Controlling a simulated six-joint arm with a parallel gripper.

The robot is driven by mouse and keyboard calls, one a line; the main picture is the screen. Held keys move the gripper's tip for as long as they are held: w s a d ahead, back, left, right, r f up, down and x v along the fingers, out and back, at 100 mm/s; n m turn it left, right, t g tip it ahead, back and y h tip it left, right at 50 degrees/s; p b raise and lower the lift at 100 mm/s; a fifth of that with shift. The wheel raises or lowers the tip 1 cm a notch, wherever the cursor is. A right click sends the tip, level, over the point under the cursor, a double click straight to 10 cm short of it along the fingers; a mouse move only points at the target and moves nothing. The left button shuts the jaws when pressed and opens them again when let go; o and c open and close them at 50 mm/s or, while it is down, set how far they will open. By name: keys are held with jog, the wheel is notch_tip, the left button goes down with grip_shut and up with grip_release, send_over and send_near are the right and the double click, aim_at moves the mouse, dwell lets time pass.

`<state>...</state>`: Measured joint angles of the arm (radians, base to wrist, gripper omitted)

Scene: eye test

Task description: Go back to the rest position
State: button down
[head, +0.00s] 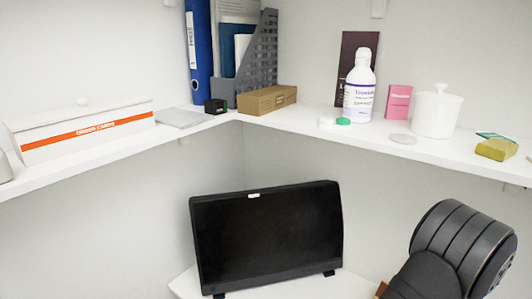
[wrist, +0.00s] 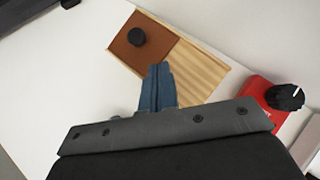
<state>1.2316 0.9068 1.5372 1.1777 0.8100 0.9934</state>
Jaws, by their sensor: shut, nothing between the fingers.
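My gripper (wrist: 158,70) shows in the wrist view with its two blue fingers together and nothing between them. The fingertips point at a light wooden box (wrist: 205,75) with a brown panel (wrist: 152,45) and a black knob (wrist: 138,37) on it. The fingers overlap the box's near edge in the picture; I cannot tell how far above it they are. In the head view my dark arm is at the lower right, and the gripper's fingers are out of sight.
A red device (wrist: 255,95) with a black dial lies right of the box on the white surface (wrist: 75,85). In the head view a black screen (head: 265,235) stands below a white corner shelf (head: 290,125) that holds a white bottle (head: 359,90), a lidded jar (head: 437,113) and a box (head: 80,130).

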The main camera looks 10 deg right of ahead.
jog(key=s+d, duration=0.3)
jog(key=s, duration=0.1)
jog(key=shift+d, duration=0.3)
jog(key=s, duration=0.3)
jog(key=shift+s, duration=0.1)
jog(key=v, duration=1)
jog(key=w+a+r+n+g, duration=0.1)
jog(key=w+a+n+g, duration=0.5)
jog(key=n, duration=0.9)
jog(key=shift+w+a+r+n+g+y, duration=0.15)
jog(key=shift+w+a+n+g+y, duration=0.2)
jog(key=shift+w+g, duration=0.65)
jog(key=shift+w+d+t, duration=0.1)
jog(key=shift+w+t, duration=0.15)
jog(key=shift+t, duration=0.15)
